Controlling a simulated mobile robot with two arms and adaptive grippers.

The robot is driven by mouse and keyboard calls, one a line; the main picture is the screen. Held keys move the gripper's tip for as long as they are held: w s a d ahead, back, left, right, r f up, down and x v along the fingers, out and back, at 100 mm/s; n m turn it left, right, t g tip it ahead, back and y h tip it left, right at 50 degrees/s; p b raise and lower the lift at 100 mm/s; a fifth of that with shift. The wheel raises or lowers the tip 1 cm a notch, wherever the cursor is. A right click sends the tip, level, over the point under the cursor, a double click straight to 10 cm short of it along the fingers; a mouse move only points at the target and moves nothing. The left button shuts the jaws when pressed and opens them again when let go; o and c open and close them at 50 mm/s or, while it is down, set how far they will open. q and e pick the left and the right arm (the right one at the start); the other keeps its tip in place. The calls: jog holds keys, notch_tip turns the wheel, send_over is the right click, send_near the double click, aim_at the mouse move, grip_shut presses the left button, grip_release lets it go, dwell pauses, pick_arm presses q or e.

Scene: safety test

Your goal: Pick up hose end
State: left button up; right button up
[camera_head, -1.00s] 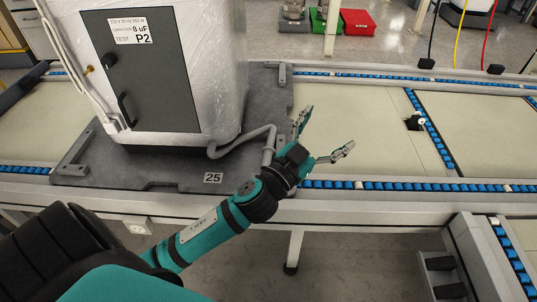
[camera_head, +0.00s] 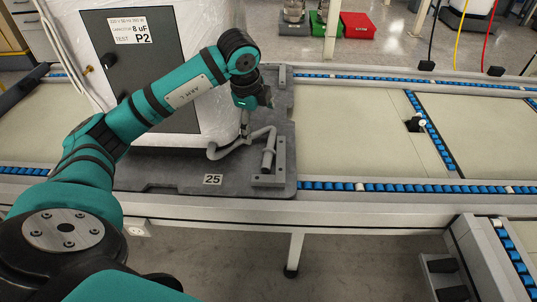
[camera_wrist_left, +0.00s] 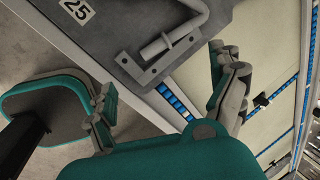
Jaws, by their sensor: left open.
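The grey hose (camera_head: 232,146) comes from the foot of a white, plastic-wrapped unit (camera_head: 214,100) and bends over to the right. Its hose end (camera_head: 268,158) is at a grey corner bracket (camera_head: 270,181) on the dark pallet (camera_head: 160,181). In the left wrist view the hose end (camera_wrist_left: 156,47) lies by the bracket, above the space between my fingers. My left gripper (camera_head: 245,130) points down behind the hose bend; its fingers are mostly hidden there. In the left wrist view my left gripper (camera_wrist_left: 165,90) is open and empty, apart from the hose end. My right gripper is not seen.
The pallet carries a "25" label (camera_head: 212,180) and sits on a conveyor with blue rollers (camera_head: 400,187). Flat beige conveyor panels (camera_head: 350,130) to the right are mostly clear. Green and red boxes (camera_head: 357,25) stand on the floor behind.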

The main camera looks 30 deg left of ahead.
pick_arm(q)
jog(key=b, duration=0.1)
send_over(266, 155)
jog(key=s, duration=0.2)
notch_tip(266, 155, down, 10)
jog(key=shift+d, duration=0.1)
jog(key=shift+b+x, duration=0.4)
jog(key=shift+x, duration=2.7)
jog(key=shift+s+d, duration=0.1)
jog(key=shift+s, duration=0.05)
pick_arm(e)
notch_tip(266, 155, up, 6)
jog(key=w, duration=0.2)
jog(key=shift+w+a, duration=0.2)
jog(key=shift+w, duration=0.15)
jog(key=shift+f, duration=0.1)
pick_arm(q)
jog(key=c, duration=1.2)
